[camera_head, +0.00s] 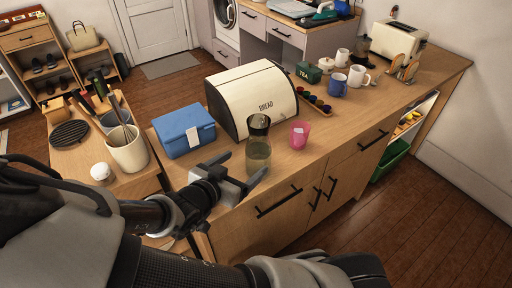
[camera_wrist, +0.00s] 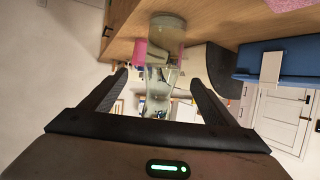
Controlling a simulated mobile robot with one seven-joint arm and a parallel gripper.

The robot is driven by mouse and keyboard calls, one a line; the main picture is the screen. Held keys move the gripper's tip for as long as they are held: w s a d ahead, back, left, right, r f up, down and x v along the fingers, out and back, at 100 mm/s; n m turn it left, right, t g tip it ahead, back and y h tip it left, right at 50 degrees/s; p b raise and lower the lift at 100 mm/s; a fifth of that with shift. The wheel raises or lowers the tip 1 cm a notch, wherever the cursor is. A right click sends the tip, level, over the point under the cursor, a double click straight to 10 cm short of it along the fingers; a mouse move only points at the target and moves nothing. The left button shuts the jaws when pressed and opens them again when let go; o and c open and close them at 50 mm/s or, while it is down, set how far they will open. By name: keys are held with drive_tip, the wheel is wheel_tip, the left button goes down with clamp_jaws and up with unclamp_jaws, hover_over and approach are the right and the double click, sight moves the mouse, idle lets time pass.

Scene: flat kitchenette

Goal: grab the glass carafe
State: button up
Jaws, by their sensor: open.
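The glass carafe (camera_head: 258,153) is clear with a dark top and stands upright near the counter's front edge, in front of the bread box. My gripper (camera_head: 240,167) is open and empty, just left of the carafe, with its fingers pointing towards it. In the wrist view the scene is upside down. There the carafe (camera_wrist: 160,78) shows between the two open fingers of my gripper (camera_wrist: 160,88). I cannot tell whether the fingertips reach past its sides.
A blue box (camera_head: 186,132) is to the left, and a cream bread box (camera_head: 252,98) is behind. A wooden counter (camera_head: 335,138) has clear room to the right of the cup. Mugs (camera_head: 357,77) stand farther back.

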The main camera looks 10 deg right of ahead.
sight(254, 156)
drive_tip(key=b+x, duration=0.2)
drive_tip(key=x, duration=0.8)
drive_tip(key=shift+f, duration=0.15)
drive_tip(key=x, duration=0.5)
drive_tip(key=shift+w+a+f+b, duration=0.1)
drive_tip(key=shift+w+f+b, duration=0.05)
drive_tip(key=shift+w+b, duration=0.15)
drive_tip(key=c, duration=1.9)
drive_tip(key=shift+r, duration=0.2)
